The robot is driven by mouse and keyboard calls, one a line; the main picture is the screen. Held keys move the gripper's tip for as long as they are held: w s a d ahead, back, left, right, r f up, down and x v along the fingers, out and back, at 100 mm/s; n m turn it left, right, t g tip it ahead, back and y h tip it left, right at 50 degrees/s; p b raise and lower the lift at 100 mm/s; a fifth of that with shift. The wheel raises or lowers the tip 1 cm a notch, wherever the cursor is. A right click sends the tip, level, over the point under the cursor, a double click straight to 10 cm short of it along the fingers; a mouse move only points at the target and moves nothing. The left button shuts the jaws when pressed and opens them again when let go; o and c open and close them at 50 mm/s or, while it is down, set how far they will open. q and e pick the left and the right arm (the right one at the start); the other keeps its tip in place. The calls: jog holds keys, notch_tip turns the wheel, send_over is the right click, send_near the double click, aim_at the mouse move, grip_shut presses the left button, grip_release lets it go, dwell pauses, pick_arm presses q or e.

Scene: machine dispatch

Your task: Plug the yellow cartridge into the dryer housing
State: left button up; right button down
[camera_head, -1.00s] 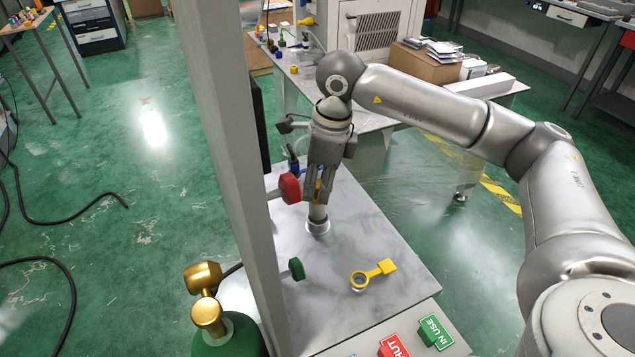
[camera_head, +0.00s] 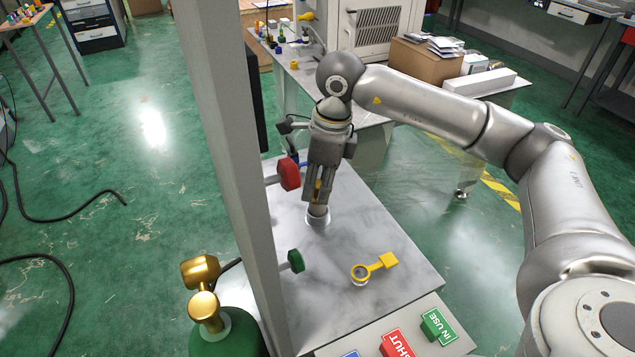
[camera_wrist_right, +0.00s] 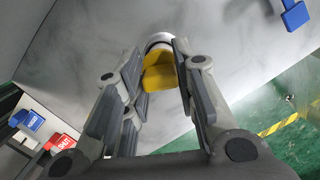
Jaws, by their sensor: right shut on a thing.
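My right gripper (camera_head: 318,200) is shut on the yellow cartridge (camera_wrist_right: 158,72), pointing down over the grey-white bench top (camera_head: 365,225). In the head view only a little yellow shows between the fingers. A short pale cylinder (camera_head: 317,219), apparently the dryer housing, stands on the bench directly below the fingertips. In the right wrist view its white rim (camera_wrist_right: 159,40) shows just beyond the cartridge. The cartridge's lower end is hidden, so I cannot tell how far it is inside. My left gripper is not in view.
A grey post (camera_head: 232,150) rises close left of the gripper. A red knob (camera_head: 290,173) and a green knob (camera_head: 296,261) stick out beside it. Bench room is free to the right.

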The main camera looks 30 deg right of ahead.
jog(key=shift+f+b, duration=0.6)
jog(key=shift+f, duration=0.1)
jog(key=shift+s+r, duration=0.1)
jog(key=c, duration=1.1)
grip_release()
jog(key=o, duration=0.4)
jog(key=shift+r+p, duration=1.8)
jog(key=shift+r, duration=1.2)
jog(key=shift+f, duration=0.1)
